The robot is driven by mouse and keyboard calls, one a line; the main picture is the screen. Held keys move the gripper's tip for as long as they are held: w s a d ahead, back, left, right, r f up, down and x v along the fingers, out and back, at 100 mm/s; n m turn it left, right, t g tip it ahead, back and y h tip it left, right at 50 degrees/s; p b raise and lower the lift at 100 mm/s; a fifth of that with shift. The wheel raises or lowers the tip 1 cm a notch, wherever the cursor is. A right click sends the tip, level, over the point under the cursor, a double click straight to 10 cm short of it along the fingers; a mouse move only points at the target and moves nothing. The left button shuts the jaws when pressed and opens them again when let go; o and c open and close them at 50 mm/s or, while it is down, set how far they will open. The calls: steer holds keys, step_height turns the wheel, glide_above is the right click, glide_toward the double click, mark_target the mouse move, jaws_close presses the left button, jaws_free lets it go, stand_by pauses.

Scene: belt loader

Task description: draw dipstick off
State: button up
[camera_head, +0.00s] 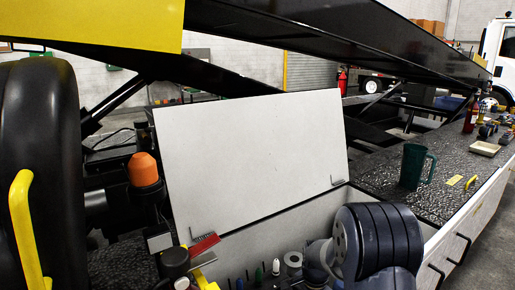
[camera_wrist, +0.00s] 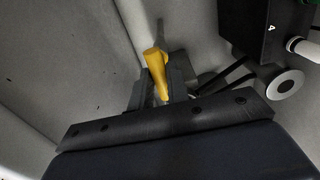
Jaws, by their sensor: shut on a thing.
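The dipstick shows as a yellow handle (camera_wrist: 156,68) in the wrist view. My gripper (camera_wrist: 164,88) is shut on it, with a dark jaw on each side and the yellow upper end standing out beyond the jaws. The thin rod is hard to make out, so I cannot tell how far it sits in its tube. In the head view my dark arm (camera_head: 378,243) reaches down into the open compartment, and my jaws are hidden there.
A raised white lid (camera_head: 255,140) stands behind the compartment. A red-topped part (camera_head: 204,244) and an orange beacon (camera_head: 144,169) are at left. A green mug (camera_head: 413,167) stands on the deck at right. The wrist view shows a black box (camera_wrist: 252,32) and white ring (camera_wrist: 285,84) close by.

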jaws_close()
steer(key=shift+r+p, duration=0.45)
steer(key=shift+r, duration=0.2)
stand_by(0.6)
step_height(320, 180, up, 18)
steer(key=p, duration=1.3)
stand_by(1.7)
